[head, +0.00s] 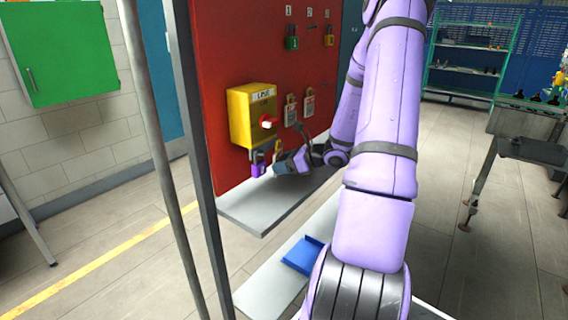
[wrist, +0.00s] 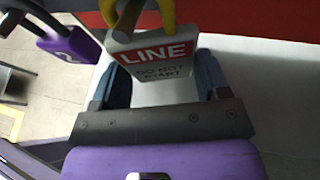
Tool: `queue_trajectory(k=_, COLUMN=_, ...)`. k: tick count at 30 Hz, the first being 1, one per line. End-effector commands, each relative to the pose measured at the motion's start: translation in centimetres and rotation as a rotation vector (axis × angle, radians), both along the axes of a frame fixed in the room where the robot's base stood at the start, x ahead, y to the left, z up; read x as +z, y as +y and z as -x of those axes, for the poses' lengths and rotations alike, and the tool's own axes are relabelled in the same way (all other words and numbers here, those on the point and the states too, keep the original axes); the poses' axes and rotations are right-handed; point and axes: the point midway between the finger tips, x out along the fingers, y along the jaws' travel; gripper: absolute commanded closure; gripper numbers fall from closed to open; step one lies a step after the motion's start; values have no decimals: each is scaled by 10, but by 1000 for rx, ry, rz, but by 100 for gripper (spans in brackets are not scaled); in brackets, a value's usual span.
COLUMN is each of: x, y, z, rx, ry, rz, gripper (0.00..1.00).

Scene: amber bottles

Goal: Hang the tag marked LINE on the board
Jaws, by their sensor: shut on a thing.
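The tag marked LINE (wrist: 155,56) is white with a red band and reads "DO NOT START" below. My gripper (wrist: 163,85) is shut on it, with a blue-grey finger at each side. A grey peg (wrist: 128,20) and a yellow curved part (wrist: 167,14) cross the tag's top edge; I cannot tell whether the tag hangs on the peg. In the head view my gripper (head: 284,166) is low at the red board (head: 235,60), just right of a purple padlock (head: 258,168). The held tag is not clear there.
A yellow box (head: 240,117) labelled LINE with a red knob is above my gripper. Two tags (head: 290,112) (head: 308,104) hang to its right. Green (head: 291,42) and yellow (head: 328,40) padlocks hang higher. A grey shelf (head: 262,208) juts below; a blue tray (head: 302,255) lies lower.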

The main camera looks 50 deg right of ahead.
Motion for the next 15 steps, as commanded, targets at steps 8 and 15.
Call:
queue_trajectory(k=8, x=0, y=0, z=0, rx=0, ry=0, rz=0, gripper=1)
queue_trajectory(k=15, x=0, y=0, z=0, rx=0, ry=0, rz=0, gripper=1)
